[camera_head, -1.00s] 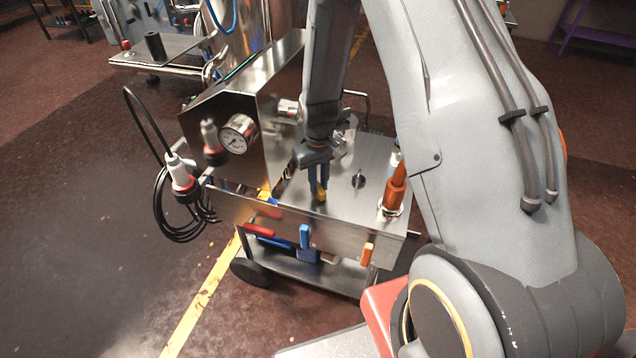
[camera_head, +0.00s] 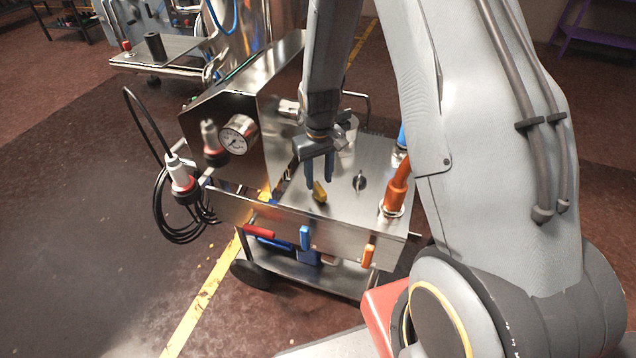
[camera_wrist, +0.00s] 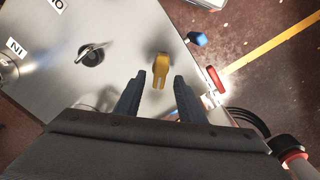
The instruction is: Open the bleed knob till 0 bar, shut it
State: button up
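A yellow knob (camera_head: 319,191) stands on the steel top of the cart. It also shows in the wrist view (camera_wrist: 161,70), ahead of my fingers. My gripper (camera_head: 320,183) points down just above and behind the knob. In the wrist view its two blue fingers (camera_wrist: 157,88) are spread apart with nothing between them, and the knob lies beyond their tips. A round pressure gauge (camera_head: 238,134) sits on the steel panel at the left; its reading is too small to tell.
A black-and-silver switch (camera_head: 360,181) and an orange hose fitting (camera_head: 396,190) stand right of the knob. Red (camera_head: 259,231), blue (camera_head: 305,237) and orange (camera_head: 368,255) handles line the cart's front. A cable plug (camera_head: 181,176) hangs at the left.

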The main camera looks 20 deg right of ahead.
aim_at(319, 188)
notch_tip(319, 188, up, 5)
jog(key=shift+f+b, duration=0.1)
jog(key=shift+b, duration=0.25)
dwell(0.3)
jog(key=shift+s+r, duration=0.15)
jog(key=shift+r, duration=0.15)
jog(key=s+r+m, duration=0.1)
jog(key=s+r, duration=0.4)
jog(key=s, duration=0.3)
jog(key=s+r+m, duration=0.1)
jog(key=s+r, duration=0.4)
jog(key=s, duration=0.4)
jog(key=shift+s+r+t, duration=0.15)
jog(key=shift+r+t, duration=0.25)
jog(key=shift+s, duration=0.25)
jog(key=shift+c, duration=0.6)
jog(key=shift+a, duration=0.1)
